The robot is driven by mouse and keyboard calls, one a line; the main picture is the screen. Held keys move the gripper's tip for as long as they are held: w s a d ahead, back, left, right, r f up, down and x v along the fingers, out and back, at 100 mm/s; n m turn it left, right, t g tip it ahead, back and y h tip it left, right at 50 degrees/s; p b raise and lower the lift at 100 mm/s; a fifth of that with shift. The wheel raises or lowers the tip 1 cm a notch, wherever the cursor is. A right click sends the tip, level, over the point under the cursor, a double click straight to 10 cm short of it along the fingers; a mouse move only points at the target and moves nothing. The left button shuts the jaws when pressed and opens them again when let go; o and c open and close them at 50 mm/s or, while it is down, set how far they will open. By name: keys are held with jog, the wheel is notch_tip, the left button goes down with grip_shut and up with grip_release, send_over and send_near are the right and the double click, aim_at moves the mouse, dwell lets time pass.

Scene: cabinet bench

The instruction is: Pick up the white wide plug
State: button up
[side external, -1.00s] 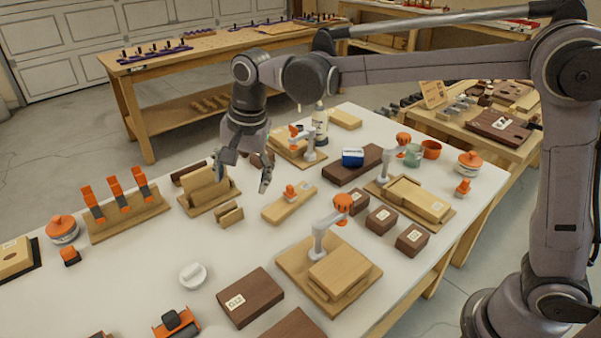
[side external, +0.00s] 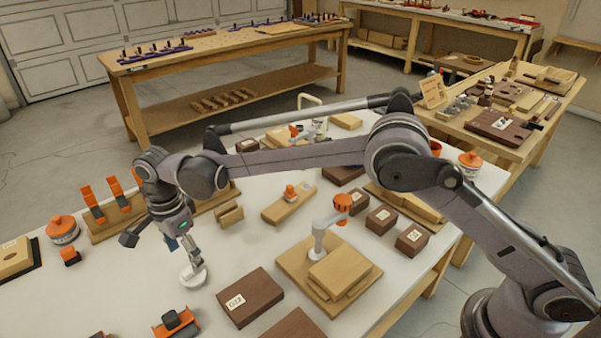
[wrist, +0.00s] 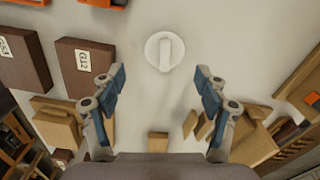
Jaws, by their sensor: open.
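The white wide plug (side external: 193,276) is a round white disc with a raised bar-shaped handle. It lies flat on the white table. In the wrist view the plug (wrist: 164,51) is centred ahead of the fingertips with its bar upright in the picture. My gripper (side external: 185,253) is low over the table just above and behind the plug, partly covering it in the side view. In the wrist view my gripper (wrist: 161,76) is open, its two blue-padded fingers wide apart with nothing between them. I cannot tell from the side view whether a finger touches the plug.
A dark wooden block (side external: 250,297) lies right of the plug. A board with an orange-topped clamp (side external: 329,266) stands farther right. Bare table (side external: 115,285) lies to the left.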

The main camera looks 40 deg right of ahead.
aim_at(190, 269)
jog(key=shift+w+d+f, duration=0.1)
jog(key=shift+w+f, duration=0.1)
jog(key=shift+f, duration=1.55)
jog(key=shift+w+f, duration=0.2)
jog(key=shift+f, duration=1.5)
jog(key=c, duration=0.8)
